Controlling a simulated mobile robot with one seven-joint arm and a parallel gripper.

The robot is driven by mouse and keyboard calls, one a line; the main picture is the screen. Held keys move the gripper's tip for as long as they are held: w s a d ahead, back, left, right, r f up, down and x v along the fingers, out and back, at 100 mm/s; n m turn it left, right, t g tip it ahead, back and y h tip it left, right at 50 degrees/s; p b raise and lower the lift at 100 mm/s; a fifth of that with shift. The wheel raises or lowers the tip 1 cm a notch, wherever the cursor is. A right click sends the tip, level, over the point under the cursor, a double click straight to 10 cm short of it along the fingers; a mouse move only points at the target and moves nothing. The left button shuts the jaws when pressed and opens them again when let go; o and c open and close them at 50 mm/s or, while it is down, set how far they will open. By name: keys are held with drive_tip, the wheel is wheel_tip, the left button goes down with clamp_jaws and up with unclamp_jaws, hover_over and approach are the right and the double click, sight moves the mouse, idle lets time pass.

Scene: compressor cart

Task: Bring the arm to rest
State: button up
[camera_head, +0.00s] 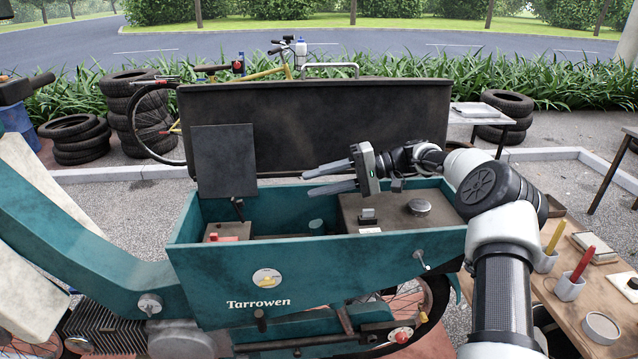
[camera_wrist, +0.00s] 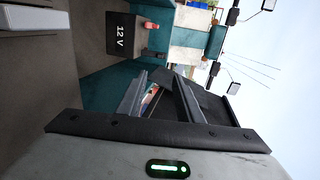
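My gripper (camera_head: 307,182) hangs above the open teal cart box (camera_head: 350,262), over its middle, with its fingers pointing left in the head view. The two grey fingers are apart with nothing held between them. The wrist view also shows the fingers of my gripper (camera_wrist: 160,88) spread, with only background between them. My arm comes in from the lower right, bends at the elbow and reaches left over the box's right end. The gripper looks clear of the box and the raised lid.
The dark lid (camera_head: 330,115) stands open behind the box. A dark flap (camera_head: 224,160) is raised at left. A brown panel (camera_head: 395,222) with a round knob (camera_head: 419,206) fills the box's right part. A wooden table (camera_head: 560,300) with cups stands at right. The wrist view shows a "12 V" block (camera_wrist: 122,38).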

drive_tip(key=s+a+r+n+h+p, duration=0.1)
drive_tip(key=s+a+r+h+p, duration=0.1)
drive_tip(key=s+r+h, duration=0.4)
drive_tip(key=s+a+r+h+p, duration=0.2)
drive_tip(key=s+r+h, duration=0.15)
drive_tip(key=s, duration=0.55)
drive_tip(key=s+d+r+t+h+p, duration=0.2)
drive_tip(key=s+d, duration=0.2)
drive_tip(key=s, duration=0.4)
drive_tip(key=s+d+r+m+t+h+p, duration=0.1)
drive_tip(key=s+d+r+t, duration=0.1)
drive_tip(key=s, duration=0.6)
drive_tip(key=s+d+r+t+h+p, duration=0.2)
drive_tip(key=s+d+r, duration=0.2)
drive_tip(key=s+d, duration=0.3)
drive_tip(key=shift+s+r+h+p, duration=0.15)
drive_tip(key=shift+s+h+p, duration=0.2)
drive_tip(key=shift+s, duration=0.2)
